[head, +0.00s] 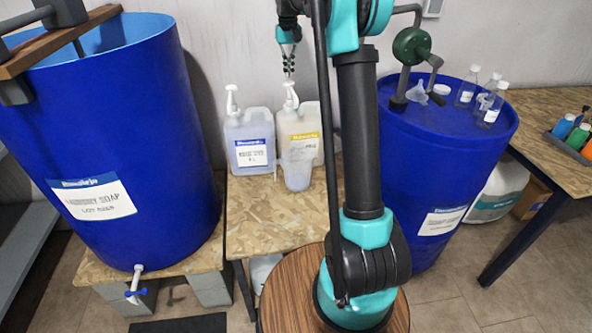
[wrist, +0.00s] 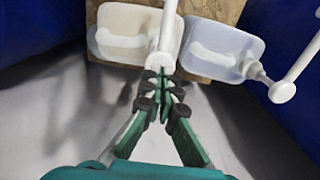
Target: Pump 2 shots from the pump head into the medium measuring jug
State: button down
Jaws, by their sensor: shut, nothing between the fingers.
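A cream jug with a yellow label (head: 302,138) stands on the small chipboard table and carries a white pump head (head: 290,95). A clear measuring jug (head: 297,175) stands in front of it, below the pump. My gripper (head: 288,74) is shut and empty, pointing down just above that pump head. In the wrist view the fingertips (wrist: 163,80) are close to the white pump head (wrist: 168,30); I cannot tell if they touch. The cream jug (wrist: 128,22) also shows there. The measuring jug cannot be made out in the wrist view.
A blue-labelled jug (head: 248,140) with its own white pump stands close on the left. Large blue drums stand at left (head: 130,130) and right (head: 440,150). The right drum bears a green hand pump (head: 411,46) and several small bottles. A round wooden stool top (head: 283,305) is in front.

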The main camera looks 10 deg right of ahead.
aim_at(289, 82)
jog(key=shift+f, duration=0.15)
jog(key=shift+f, duration=2.75)
jog(key=shift+r, duration=2.9)
jog(key=shift+f, duration=2.95)
jog(key=shift+r, duration=2.95)
jog(key=shift+r, duration=3)
